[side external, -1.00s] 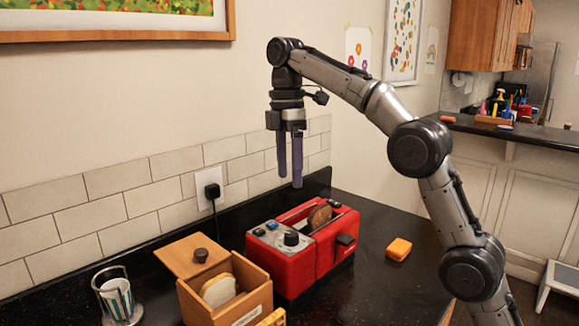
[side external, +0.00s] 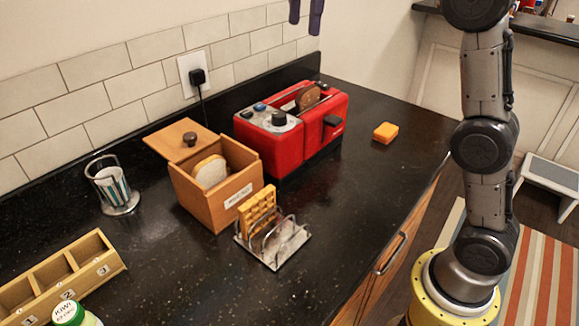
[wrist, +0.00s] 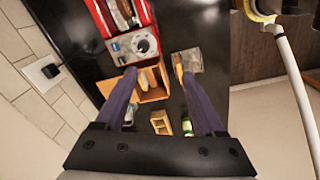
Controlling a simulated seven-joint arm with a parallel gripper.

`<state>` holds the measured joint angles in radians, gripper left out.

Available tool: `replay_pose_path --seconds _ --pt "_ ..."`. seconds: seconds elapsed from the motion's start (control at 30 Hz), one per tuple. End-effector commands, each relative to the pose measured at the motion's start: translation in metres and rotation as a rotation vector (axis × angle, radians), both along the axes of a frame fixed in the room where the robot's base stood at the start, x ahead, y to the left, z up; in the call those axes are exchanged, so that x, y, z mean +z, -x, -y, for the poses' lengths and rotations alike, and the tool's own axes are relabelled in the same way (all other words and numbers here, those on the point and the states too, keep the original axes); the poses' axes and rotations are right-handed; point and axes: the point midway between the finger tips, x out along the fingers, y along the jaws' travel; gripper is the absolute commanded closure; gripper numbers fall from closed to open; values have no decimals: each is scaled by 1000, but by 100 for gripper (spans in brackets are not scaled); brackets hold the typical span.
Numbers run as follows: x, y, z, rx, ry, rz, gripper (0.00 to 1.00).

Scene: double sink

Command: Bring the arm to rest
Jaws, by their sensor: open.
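My gripper (side external: 305,14) is at the top edge of the side external view, where only the purple fingers show. It is high above the counter by the tiled wall. In the wrist view my gripper (wrist: 158,76) has its two fingers spread wide with nothing between them. My arm's links stand upright at the right of the side external view. Below the gripper, well apart from it, the red toaster (side external: 268,142) stands on the counter with a brown bread slice (side external: 308,97) in its slot.
A wooden bread box (side external: 200,199) with its lid aside holds pale bread. A metal rack (side external: 290,238) holds a waffle (side external: 257,210). The right counter is mostly clear.

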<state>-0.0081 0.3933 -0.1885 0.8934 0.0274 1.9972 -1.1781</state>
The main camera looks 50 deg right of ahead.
Motion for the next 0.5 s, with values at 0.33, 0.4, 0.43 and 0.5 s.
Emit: replay_pose_path --seconds 0.33,0.4,0.43,0.5 --pt "4 115 3 -196 -17 127 29" --pt "-7 135 4 -259 -27 155 29" --pt "-13 143 4 -288 -32 168 29" --pt "-29 162 5 -360 -45 194 29"
